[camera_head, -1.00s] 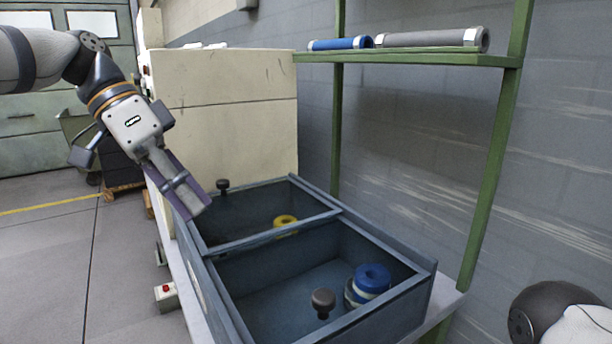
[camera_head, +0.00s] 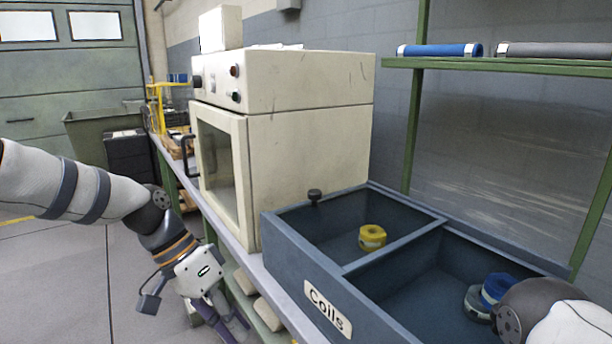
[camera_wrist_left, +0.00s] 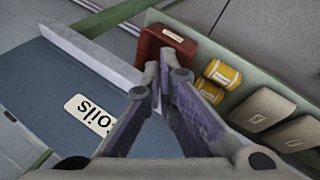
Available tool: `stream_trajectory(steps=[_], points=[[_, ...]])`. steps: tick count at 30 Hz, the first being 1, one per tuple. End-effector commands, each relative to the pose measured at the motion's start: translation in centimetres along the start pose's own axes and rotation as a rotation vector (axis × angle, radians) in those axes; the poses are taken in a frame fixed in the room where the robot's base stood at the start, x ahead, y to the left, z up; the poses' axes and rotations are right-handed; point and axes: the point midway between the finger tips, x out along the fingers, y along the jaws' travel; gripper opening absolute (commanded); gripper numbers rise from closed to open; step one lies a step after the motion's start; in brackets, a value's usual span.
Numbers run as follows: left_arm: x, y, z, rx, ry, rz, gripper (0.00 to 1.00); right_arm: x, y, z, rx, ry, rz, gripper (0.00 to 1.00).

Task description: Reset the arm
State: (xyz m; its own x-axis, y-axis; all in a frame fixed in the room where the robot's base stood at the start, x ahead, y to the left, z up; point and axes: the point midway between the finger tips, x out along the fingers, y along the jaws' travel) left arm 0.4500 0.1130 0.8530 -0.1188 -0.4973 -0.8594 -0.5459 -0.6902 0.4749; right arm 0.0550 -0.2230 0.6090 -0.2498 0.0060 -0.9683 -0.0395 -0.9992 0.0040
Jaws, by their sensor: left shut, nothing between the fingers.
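My left arm comes in from the left in the head view. Its gripper (camera_head: 228,325) hangs low in front of the bench, pointing down, outside the blue coil box (camera_head: 290,289). In the left wrist view the gripper's fingers (camera_wrist_left: 160,75) come together at their tips with nothing between them. The box's "Coils" label (camera_wrist_left: 90,115) shows to the left of the fingers there. At the lower right of the head view a dark and white rounded part of my right arm (camera_head: 545,315) shows. My right gripper is out of view.
The box holds a yellow coil (camera_head: 372,236) and a blue coil (camera_head: 497,287). A cream oven (camera_head: 300,130) stands behind it. Lower down are a red box (camera_wrist_left: 178,50), yellow containers (camera_wrist_left: 222,72) and beige packs (camera_wrist_left: 262,108). The floor at left is clear.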

Motion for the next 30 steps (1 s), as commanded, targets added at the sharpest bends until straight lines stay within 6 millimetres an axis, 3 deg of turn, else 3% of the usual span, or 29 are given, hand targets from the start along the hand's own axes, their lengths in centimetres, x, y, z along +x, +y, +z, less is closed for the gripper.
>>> stream_trajectory(steps=[1, 3, 5, 7, 9, 11, 12, 15, 18, 20, 30], points=[[4.5, -0.4, 2.6, -0.069, -0.037, -0.010, 0.00, -0.2, 0.0, -0.1, 0.001, 0.007, 0.001, 0.40], [10.1, -1.0, 6.7, -0.179, -0.068, -0.038, 0.00, -0.4, 0.0, -0.2, 0.001, 0.011, 0.000, 0.40], [14.3, -1.2, 11.0, -0.270, -0.097, -0.071, 0.00, -0.5, 0.0, -0.3, 0.001, 0.015, 0.000, 0.40], [18.2, -1.1, 16.8, -0.376, -0.130, -0.122, 0.00, -0.7, -0.1, -0.4, 0.000, 0.020, -0.001, 0.40], [20.8, -0.6, 23.2, -0.475, -0.165, -0.187, 0.00, -0.8, -0.1, -0.5, 0.000, 0.024, -0.002, 0.40], [21.8, 0.1, 28.6, -0.547, -0.191, -0.249, 0.00, -0.9, -0.1, -0.6, 0.000, 0.028, -0.002, 0.40], [21.9, 0.5, 31.8, -0.588, -0.205, -0.292, 0.00, -1.0, -0.1, -0.6, 0.000, 0.030, -0.002, 0.40], [20.9, 1.6, 38.0, -0.656, -0.231, -0.389, 0.00, -1.2, -0.1, -0.7, 0.000, 0.035, -0.002, 0.40], [19.7, 2.2, 41.3, -0.688, -0.239, -0.452, 0.00, -1.2, -0.1, -0.8, 0.000, 0.037, -0.002, 0.40], [19.3, 2.4, 42.1, -0.694, -0.238, -0.471, 0.00, -1.2, -0.1, -0.8, 0.000, 0.037, -0.002, 0.40], [19.2, 2.4, 42.3, -0.697, -0.237, -0.477, 0.00, -1.2, -0.1, -0.8, 0.000, 0.037, -0.002, 0.40]])
